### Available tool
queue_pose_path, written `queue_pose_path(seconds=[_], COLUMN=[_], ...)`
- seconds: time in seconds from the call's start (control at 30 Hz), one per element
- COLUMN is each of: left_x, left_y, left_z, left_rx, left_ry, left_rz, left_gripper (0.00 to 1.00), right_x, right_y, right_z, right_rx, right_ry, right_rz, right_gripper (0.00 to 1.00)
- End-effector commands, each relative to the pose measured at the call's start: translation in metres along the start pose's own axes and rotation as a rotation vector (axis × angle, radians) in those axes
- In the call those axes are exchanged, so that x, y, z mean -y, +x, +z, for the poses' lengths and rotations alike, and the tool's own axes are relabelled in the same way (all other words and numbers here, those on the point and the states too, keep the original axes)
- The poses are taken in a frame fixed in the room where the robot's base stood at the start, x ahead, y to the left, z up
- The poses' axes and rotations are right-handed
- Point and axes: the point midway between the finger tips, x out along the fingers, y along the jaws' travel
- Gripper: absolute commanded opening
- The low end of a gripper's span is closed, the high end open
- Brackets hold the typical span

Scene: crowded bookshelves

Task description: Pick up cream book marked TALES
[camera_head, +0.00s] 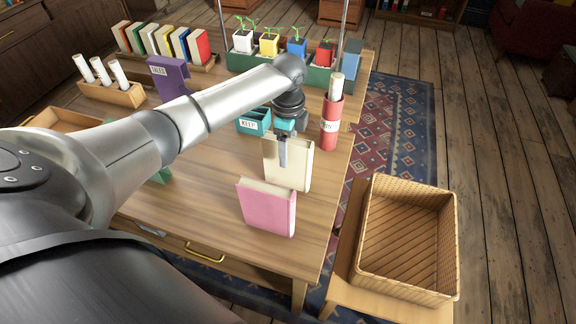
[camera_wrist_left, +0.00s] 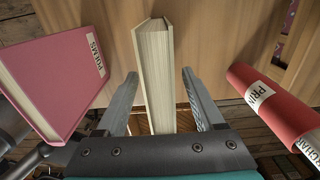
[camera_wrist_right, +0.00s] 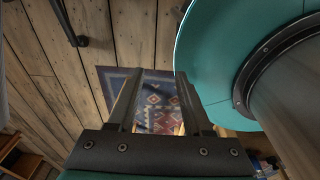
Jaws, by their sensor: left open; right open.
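A cream book (camera_head: 295,163) stands upright on the wooden table near its right side in the head view. No label can be read on the side I see. In the left wrist view the cream book (camera_wrist_left: 154,70) stands between the fingers of my left gripper (camera_wrist_left: 165,95). The fingers are open, one on each side, with visible gaps. In the head view my left gripper (camera_head: 284,145) is at the book's top edge and hides part of it. My right gripper (camera_wrist_right: 157,100) is open and empty over the floor and a rug in the right wrist view.
A pink book (camera_head: 266,206) marked POEMS in the left wrist view stands close in front. A red cylinder (camera_head: 331,122) stands behind to the right. A teal box (camera_head: 253,122) and purple book (camera_head: 168,77) stand farther back. A wicker basket (camera_head: 451,240) is right of the table.

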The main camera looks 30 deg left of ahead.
Motion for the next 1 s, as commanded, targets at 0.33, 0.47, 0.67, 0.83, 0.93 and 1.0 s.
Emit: queue_pose_path(seconds=[0.33,0.47,0.67,0.83,0.93,1.0], left_x=[0.000,0.000,0.000,0.000,0.000,0.000], left_y=[0.022,0.021,0.021,0.021,0.021,0.021], left_z=[0.000,0.000,0.000,0.000,0.000,0.000], left_rx=[0.000,0.000,0.000,0.001,0.001,0.001], left_ry=[0.000,0.000,0.000,0.000,0.000,0.000], left_rz=[-0.001,-0.001,-0.001,-0.001,-0.001,-0.001], left_gripper=[0.70,0.59,0.36,0.17,0.06,0.00], right_x=[-0.017,-0.017,-0.015,-0.013,-0.011,-0.011], right_y=[0.009,0.009,0.009,0.009,0.009,0.009], right_z=[-0.017,-0.015,-0.012,-0.011,-0.011,-0.011], right_rx=[-0.028,-0.027,-0.022,-0.020,-0.019,-0.019], right_ry=[0.003,0.003,0.003,0.003,0.003,0.003], right_rz=[0.023,0.022,0.020,0.017,0.015,0.015], right_gripper=[0.50,0.50,0.50,0.50,0.50,0.50])
